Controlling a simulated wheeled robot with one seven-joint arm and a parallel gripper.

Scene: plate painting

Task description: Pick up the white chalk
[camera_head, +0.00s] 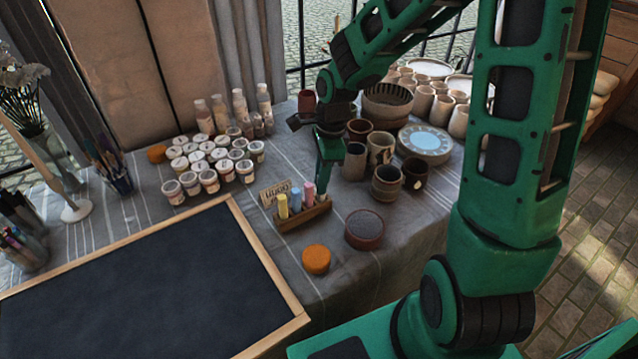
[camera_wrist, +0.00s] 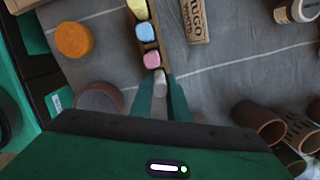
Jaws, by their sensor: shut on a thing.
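The white chalk (camera_wrist: 160,84) shows in the wrist view between the two fingers of my gripper (camera_wrist: 161,90), which is shut on it. In the head view, my gripper (camera_head: 322,186) points down at the right end of the wooden chalk holder (camera_head: 305,219) and hides the white chalk. Pink (camera_head: 309,192), blue (camera_head: 295,200) and yellow (camera_head: 283,206) chalks stand upright in a row in the holder. The white chalk lines up with that row, beside the pink one. I cannot tell whether it is still seated in the holder.
A small sign (camera_head: 274,193) stands behind the holder. An orange sponge (camera_head: 316,259) and a round dark-topped pot (camera_head: 364,229) lie in front. Cups (camera_head: 387,183) stand close on the right. A framed blackboard (camera_head: 150,290) lies at the left, with paint jars (camera_head: 209,180) behind.

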